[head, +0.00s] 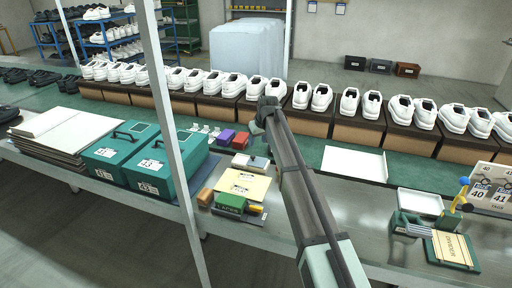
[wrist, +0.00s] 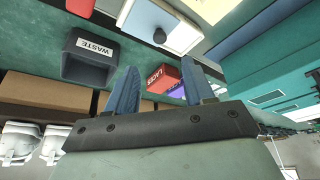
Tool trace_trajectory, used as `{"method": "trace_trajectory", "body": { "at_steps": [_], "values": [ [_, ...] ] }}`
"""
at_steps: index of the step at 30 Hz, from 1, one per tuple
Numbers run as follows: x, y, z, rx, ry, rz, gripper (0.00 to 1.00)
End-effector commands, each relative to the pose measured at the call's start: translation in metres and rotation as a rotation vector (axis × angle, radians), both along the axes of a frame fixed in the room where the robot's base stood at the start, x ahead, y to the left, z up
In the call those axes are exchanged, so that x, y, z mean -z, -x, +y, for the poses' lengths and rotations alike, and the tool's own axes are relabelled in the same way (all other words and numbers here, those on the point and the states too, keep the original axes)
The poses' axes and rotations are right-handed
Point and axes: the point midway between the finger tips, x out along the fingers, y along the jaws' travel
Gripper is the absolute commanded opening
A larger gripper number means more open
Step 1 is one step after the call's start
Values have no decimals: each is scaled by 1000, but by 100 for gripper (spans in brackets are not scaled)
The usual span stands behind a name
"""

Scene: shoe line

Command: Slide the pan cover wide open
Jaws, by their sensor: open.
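The pan cover (head: 258,163) appears to be the small pale plate on the worktop, just left of my arm in the head view. I cannot tell how far the cover is slid. My gripper (wrist: 163,85) has its two blue fingers apart, with nothing between them. It is apart from the knob. In the head view my gripper (head: 262,120) is above the worktop, behind the pan; its fingertips are hard to make out.
A dark waste bin (wrist: 90,58) and a red laces box (wrist: 167,76) stand near my fingers. The red box (head: 240,140) and a purple box (head: 226,137) lie left of my arm. Teal boxes (head: 145,160) stand further left. White shoes on brown boxes (head: 310,118) line the back.

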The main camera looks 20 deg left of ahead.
Motion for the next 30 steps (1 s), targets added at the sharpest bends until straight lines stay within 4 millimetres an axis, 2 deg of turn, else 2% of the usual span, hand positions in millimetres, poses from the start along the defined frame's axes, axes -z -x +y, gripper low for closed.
{"method": "trace_trajectory", "body": {
  "at_steps": [3,9,24,27,29,30],
  "values": [
    [-14,4,-4,0,-1,-1,53],
    [-25,7,-7,0,0,0,53],
    [-25,9,-8,0,1,1,53],
    [-17,23,-11,7,12,8,53],
    [-7,41,-15,17,26,18,53],
    [2,57,-19,28,39,26,53]
  ]
}}
